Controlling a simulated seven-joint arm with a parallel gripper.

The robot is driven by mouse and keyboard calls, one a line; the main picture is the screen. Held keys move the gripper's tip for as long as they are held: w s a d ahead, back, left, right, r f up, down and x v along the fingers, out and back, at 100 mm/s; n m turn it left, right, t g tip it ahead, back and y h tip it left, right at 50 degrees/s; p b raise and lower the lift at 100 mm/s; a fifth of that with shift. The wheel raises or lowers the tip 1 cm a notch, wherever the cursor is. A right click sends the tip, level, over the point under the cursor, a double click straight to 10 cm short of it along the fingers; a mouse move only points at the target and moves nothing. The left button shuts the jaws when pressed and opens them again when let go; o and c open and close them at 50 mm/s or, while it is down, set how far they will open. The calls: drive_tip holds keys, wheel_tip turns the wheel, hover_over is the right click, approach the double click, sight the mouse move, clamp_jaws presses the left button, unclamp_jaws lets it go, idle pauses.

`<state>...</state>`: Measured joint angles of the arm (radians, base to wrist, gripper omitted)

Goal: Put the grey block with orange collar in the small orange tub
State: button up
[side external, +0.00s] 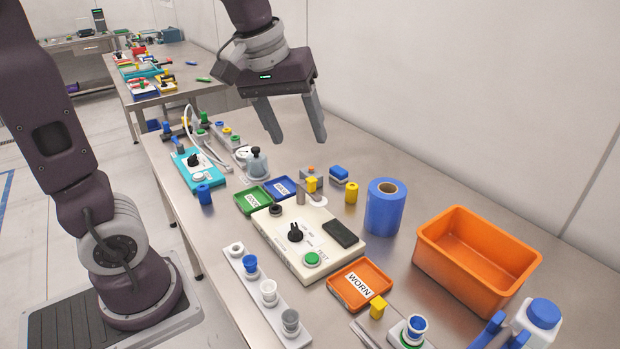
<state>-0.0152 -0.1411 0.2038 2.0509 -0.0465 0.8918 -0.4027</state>
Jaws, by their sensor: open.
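A small grey block with a bit of orange on top (306,175) stands on the steel table near its middle, partly hidden by a yellow piece in front. The collar is too small to make out clearly. The orange tub (430,248) stands at the right of the table, open at the top, and its visible inside looks empty. My gripper (299,141) is open and empty, fingers pointing down, above the table and higher than the grey block in the picture.
A blue roll (386,207) stands between the block and the tub. A white test box (330,262), an orange WORN tray (347,292), green (243,204) and blue (272,185) trays and a rack of cups (258,292) crowd the front. Bare table lies behind the roll.

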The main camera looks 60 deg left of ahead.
drive_tip(key=w+a+f+n+g, duration=0.1)
drive_tip(key=w+a+f+n, duration=0.2)
drive_tip(key=w+a, duration=0.3)
drive_tip(key=n+g+y, duration=0.3)
drive_tip(key=n+y, duration=0.1)
drive_tip(key=n, duration=0.3)
hover_over(312, 170)
drive_tip(key=d, duration=0.3)
wheel_tip(312, 170, down, 18)
drive_tip(key=shift+n, duration=0.3)
drive_tip(key=x, duration=0.8)
drive_tip(key=shift+w+a, duration=0.1)
drive_tip(key=shift+a, duration=0.25)
clamp_jaws()
